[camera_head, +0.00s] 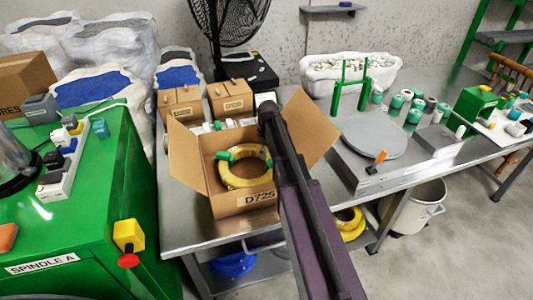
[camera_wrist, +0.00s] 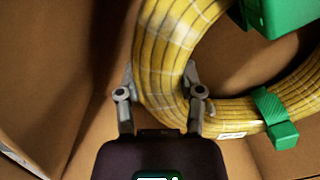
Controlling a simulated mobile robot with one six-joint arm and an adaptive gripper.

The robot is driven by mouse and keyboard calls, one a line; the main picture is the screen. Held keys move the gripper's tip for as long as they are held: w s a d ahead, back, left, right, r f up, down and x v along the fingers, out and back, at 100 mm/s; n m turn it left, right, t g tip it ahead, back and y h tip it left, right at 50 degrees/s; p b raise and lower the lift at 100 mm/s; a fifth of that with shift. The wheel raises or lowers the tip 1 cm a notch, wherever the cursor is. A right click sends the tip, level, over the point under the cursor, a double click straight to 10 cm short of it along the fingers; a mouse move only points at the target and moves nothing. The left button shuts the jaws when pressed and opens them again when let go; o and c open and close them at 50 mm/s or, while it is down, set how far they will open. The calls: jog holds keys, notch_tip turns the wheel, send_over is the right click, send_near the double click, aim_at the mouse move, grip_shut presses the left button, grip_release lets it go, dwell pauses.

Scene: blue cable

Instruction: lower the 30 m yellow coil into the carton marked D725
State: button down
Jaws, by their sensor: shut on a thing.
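The yellow coil (camera_head: 243,183) with green clips is inside the open carton marked D725 (camera_head: 228,205) in the head view. My gripper is hidden behind my arm there. In the wrist view my gripper (camera_wrist: 160,88) is shut on the yellow coil (camera_wrist: 170,45), with one finger on each side of the ring's band. Brown cardboard walls surround the coil in that view. A green clip and a small white label show on the coil. I cannot tell whether the coil rests on the carton's floor. The coil's length marking is not readable.
The carton's flaps stand open; the right flap (camera_head: 308,125) is close to my arm. Two smaller cartons (camera_head: 181,104) stand behind. A scale with a round plate (camera_head: 373,138) is to the right on the steel bench. Another yellow coil (camera_head: 350,222) is below the bench.

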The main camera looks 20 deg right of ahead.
jog(key=shift+f+b, duration=0.45)
jog(key=shift+f, duration=0.05)
dwell(0.5)
jog(key=c, duration=0.6)
grip_release()
jog(key=shift+o, duration=0.4)
jog(key=o, duration=0.5)
jog(key=shift+r, duration=0.2)
jog(key=shift+r+p, duration=3.4)
jog(key=shift+p, duration=0.15)
